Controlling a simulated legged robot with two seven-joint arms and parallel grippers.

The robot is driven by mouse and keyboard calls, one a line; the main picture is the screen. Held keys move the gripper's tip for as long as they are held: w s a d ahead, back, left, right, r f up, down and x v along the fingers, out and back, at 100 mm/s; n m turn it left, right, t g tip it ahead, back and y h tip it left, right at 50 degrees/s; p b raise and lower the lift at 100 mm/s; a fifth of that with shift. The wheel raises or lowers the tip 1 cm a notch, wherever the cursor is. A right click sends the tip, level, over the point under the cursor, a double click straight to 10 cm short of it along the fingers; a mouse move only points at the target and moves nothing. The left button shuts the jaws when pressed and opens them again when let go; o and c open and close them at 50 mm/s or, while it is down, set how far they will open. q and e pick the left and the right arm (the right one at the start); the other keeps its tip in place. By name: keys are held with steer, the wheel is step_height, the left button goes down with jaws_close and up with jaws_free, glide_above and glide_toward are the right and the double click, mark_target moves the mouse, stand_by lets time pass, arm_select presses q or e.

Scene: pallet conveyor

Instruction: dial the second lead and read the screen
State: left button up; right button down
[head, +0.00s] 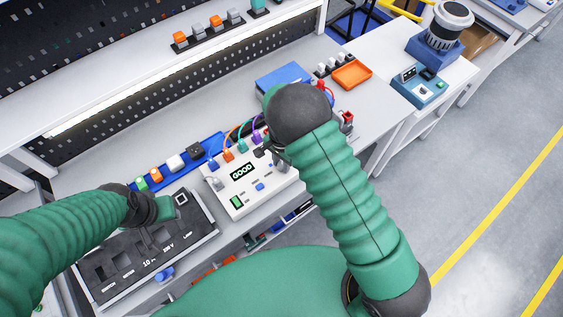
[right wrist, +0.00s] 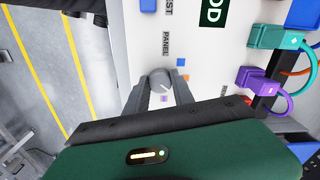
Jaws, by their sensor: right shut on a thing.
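The screen also shows partly, cut off, in the right wrist view (right wrist: 212,12). My right gripper (right wrist: 161,84) is shut on the grey dial (right wrist: 160,78) at the PANEL label, one finger on each side. Small orange, blue and purple squares lie around the dial. Teal (right wrist: 275,38) and purple (right wrist: 257,80) plugs sit along the box's edge with leads. My left gripper (head: 152,222) is over the dark switch panel; its fingers are unclear.
The dark switch panel (head: 118,268) lies at the left front. A blue rail (head: 208,146) with several coloured plugs runs behind the box. A blue case (head: 282,77) and orange tray (head: 352,74) stand further right. Open floor lies beyond the bench at the right.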

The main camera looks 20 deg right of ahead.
mark_target(281, 164)
steer(key=shift+w+r, duration=0.2)
steer(key=shift+w, duration=0.1)
steer(key=c, duration=1.3)
jaws_free()
steer(key=shift+o, duration=1)
steer(key=shift+s+f, duration=0.15)
step_height(281, 164, up, 17)
steer(key=b, duration=0.3)
steer(key=shift+f, duration=0.1)
